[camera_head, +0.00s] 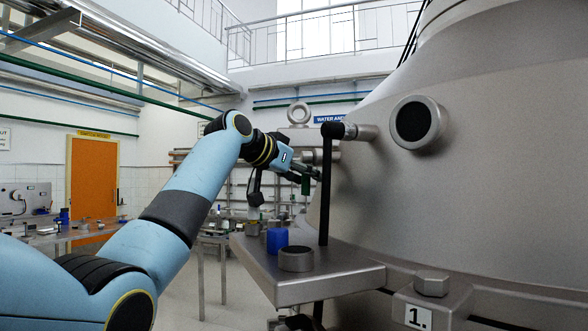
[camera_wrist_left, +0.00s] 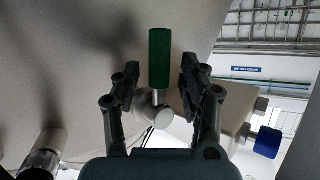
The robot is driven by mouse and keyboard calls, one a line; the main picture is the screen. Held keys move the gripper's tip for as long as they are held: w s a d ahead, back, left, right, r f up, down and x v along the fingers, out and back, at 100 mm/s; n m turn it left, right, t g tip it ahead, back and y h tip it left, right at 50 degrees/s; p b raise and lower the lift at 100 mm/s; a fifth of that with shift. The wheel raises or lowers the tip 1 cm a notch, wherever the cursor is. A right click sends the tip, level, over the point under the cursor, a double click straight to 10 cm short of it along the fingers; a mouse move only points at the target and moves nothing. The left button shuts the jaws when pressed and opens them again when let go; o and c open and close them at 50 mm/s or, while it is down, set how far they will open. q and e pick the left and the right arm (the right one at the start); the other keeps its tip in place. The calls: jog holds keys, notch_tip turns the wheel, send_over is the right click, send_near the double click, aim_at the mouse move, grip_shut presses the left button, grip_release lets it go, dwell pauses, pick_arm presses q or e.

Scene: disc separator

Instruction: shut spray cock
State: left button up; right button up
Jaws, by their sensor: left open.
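The spray cock shows in the left wrist view as a green handle (camera_wrist_left: 159,58) on a thin metal stem above a round metal body (camera_wrist_left: 152,112). In the head view a small green part of the handle (camera_head: 305,187) shows beside the big metal machine. My left gripper (camera_head: 308,172) is at the handle. In the left wrist view its two open fingers (camera_wrist_left: 160,82) stand on either side of the handle and stem, with visible gaps to both. The handle's upper end reaches past the fingertips. My right gripper is in neither view.
The large grey machine body (camera_head: 500,170) fills the right side. A black upright pipe (camera_head: 326,200) stands close to the left gripper. Below is a metal shelf (camera_head: 340,276) with a blue part (camera_head: 277,240) and a short round fitting (camera_head: 296,258).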

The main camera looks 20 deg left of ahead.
pick_arm(q)
jog(key=v, duration=1.1)
jog(key=shift+s, duration=0.25)
